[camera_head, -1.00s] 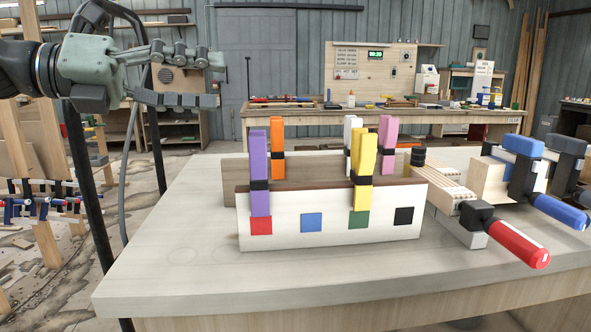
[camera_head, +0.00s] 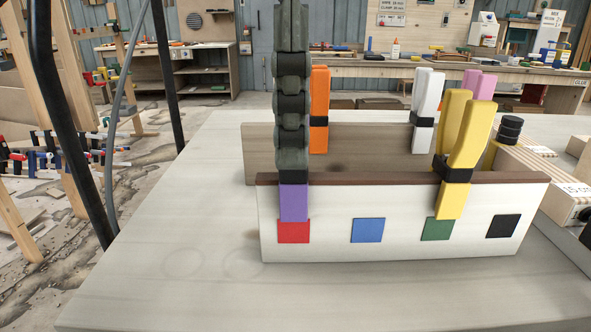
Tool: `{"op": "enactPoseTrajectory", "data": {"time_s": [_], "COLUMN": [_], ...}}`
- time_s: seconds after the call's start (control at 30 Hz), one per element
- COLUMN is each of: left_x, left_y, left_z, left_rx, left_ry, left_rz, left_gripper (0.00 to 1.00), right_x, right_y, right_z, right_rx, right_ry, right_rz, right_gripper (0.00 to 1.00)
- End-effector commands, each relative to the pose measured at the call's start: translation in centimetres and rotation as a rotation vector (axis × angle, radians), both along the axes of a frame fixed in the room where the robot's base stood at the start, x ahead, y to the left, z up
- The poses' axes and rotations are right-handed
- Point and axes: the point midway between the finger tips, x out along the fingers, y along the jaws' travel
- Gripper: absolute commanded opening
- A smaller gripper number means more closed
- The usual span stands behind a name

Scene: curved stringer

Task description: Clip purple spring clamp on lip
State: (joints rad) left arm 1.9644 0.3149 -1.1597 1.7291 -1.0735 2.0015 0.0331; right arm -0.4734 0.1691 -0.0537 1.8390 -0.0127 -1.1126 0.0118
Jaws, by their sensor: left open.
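The purple spring clamp (camera_head: 294,203) sits upright on the brown-edged lip (camera_head: 375,179) of the white board, with its lower end just above the red square (camera_head: 293,231). My left gripper (camera_head: 292,160) comes down from the top of the view, seen edge-on, right over the clamp's upper part and hiding it. It is open; whether its fingers touch the clamp cannot be told. My right gripper is not in view.
A yellow clamp (camera_head: 466,135) is on the same lip above the green square (camera_head: 437,229). Blue (camera_head: 368,230) and black (camera_head: 502,226) squares mark the board. Orange (camera_head: 319,105), white (camera_head: 426,100) and pink (camera_head: 480,84) clamps stand behind. The table front (camera_head: 250,295) is clear.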

Motion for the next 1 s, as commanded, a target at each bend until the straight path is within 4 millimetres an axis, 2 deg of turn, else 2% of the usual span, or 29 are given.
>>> {"op": "enactPoseTrajectory", "data": {"time_s": [0.3,0.6,1.0], "left_x": [-0.3,-0.3,-0.3], "left_y": [0.0,0.0,-0.1], "left_z": [-4.4,-5.0,-5.0], "left_rx": [-0.002,-0.003,-0.003], "left_ry": [0.003,0.001,0.001], "left_rz": [0.000,0.000,0.000], "left_gripper": [0.64,0.64,0.16], "right_x": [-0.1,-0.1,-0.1], "right_y": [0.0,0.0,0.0], "right_z": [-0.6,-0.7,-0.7], "right_rx": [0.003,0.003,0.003], "right_ry": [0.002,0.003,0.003], "right_rz": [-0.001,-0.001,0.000], "right_gripper": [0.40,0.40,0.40]}}
